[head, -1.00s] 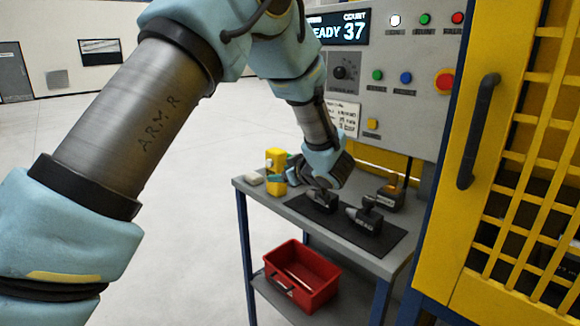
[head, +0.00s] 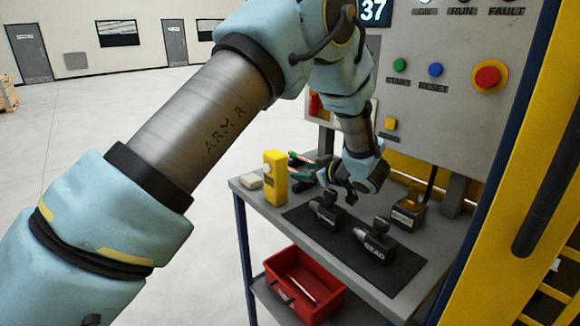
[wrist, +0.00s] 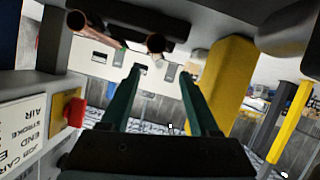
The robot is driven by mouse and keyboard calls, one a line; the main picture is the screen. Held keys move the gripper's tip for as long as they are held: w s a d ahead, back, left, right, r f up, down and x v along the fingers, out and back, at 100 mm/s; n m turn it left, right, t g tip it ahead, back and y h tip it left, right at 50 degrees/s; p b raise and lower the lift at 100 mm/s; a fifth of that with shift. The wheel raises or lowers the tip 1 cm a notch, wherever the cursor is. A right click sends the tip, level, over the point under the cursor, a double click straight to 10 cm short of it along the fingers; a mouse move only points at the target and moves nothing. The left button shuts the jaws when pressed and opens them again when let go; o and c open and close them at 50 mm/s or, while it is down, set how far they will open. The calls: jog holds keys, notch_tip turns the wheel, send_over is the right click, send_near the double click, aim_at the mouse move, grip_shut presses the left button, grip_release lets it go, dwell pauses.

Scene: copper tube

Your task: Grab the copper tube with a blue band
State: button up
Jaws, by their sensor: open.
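Two copper tube ends show at the upper left of the wrist view, a left one (wrist: 77,20) and a right one (wrist: 155,44). I cannot make out a blue band on either. My gripper (wrist: 160,72) has its two green fingers apart with nothing held between them. The right tube end appears near the fingertips, but I cannot tell its distance. In the head view my gripper (head: 345,192) hangs over the back of the bench, its fingers partly hidden. I cannot identify the copper tubes in the head view.
The grey bench (head: 262,205) carries a dark mat (head: 335,246) with black tools, including one marked BEAD (head: 374,242). A yellow box (head: 275,178) stands at its left. A red bin (head: 305,285) sits below. The control panel (head: 450,110) rises behind; a yellow post (wrist: 232,75) is close.

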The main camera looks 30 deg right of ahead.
aim_at(293, 170)
jog(key=x, duration=0.2)
jog(key=shift+w+f+p, duration=0.1)
jog(key=shift+w+p, duration=0.25)
jog(key=shift+p, duration=0.05)
jog(key=p+x, duration=0.2)
jog(key=x, duration=0.1)
jog(key=p+x, duration=0.1)
jog(key=shift+w+d+f, duration=0.1)
jog(key=shift+w+d, duration=0.2)
jog(key=shift+w, duration=0.1)
jog(key=shift+w+f, duration=0.2)
jog(key=shift+c, duration=0.3)
grip_shut()
